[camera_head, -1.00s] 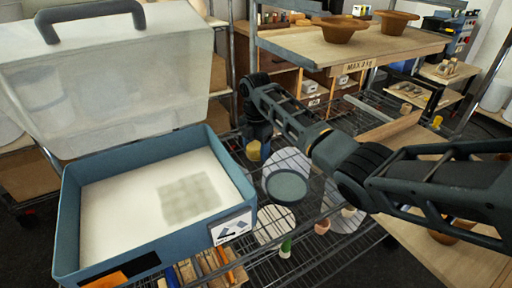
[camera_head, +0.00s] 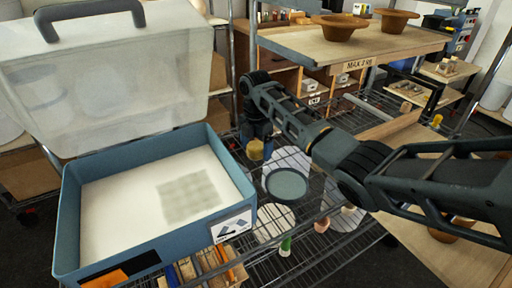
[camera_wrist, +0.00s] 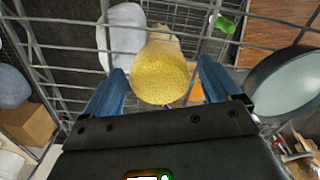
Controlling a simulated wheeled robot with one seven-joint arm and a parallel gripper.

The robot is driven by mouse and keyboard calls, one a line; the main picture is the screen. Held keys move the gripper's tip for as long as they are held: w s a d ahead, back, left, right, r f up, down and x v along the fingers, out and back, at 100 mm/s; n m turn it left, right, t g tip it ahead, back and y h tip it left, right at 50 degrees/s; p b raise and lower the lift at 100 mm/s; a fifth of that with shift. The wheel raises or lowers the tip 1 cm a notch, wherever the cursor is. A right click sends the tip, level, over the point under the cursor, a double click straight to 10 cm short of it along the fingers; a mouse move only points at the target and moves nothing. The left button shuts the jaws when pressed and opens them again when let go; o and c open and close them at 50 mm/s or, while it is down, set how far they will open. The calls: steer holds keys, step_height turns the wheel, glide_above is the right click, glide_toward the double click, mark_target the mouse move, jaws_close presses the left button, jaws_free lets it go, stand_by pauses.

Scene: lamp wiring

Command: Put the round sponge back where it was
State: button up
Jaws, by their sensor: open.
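The round sponge (camera_wrist: 160,76) is yellow and porous, with a paler tan part behind it in the wrist view. It shows between the two blue fingers of my gripper (camera_wrist: 161,66), which are apart, with a visible gap on each side of it. In the head view the sponge (camera_head: 255,150) is a small yellow shape just below my gripper (camera_head: 257,134), over the wire shelf (camera_head: 320,215). I cannot tell whether it rests on the wires. The fingertips are partly hidden by the arm in the head view.
A blue open case (camera_head: 68,215) with a pale bed and raised clear lid stands at left. A round grey-green dish (camera_head: 286,185) is right of the sponge. White discs, a green-topped item (camera_head: 286,246) and a pink cup (camera_head: 322,225) are nearby. A wooden shelf (camera_head: 350,48) is behind.

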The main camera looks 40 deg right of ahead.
mark_target(256, 145)
step_height(256, 145, up, 12)
stand_by(0.4)
steer(key=shift+f, duration=0.15)
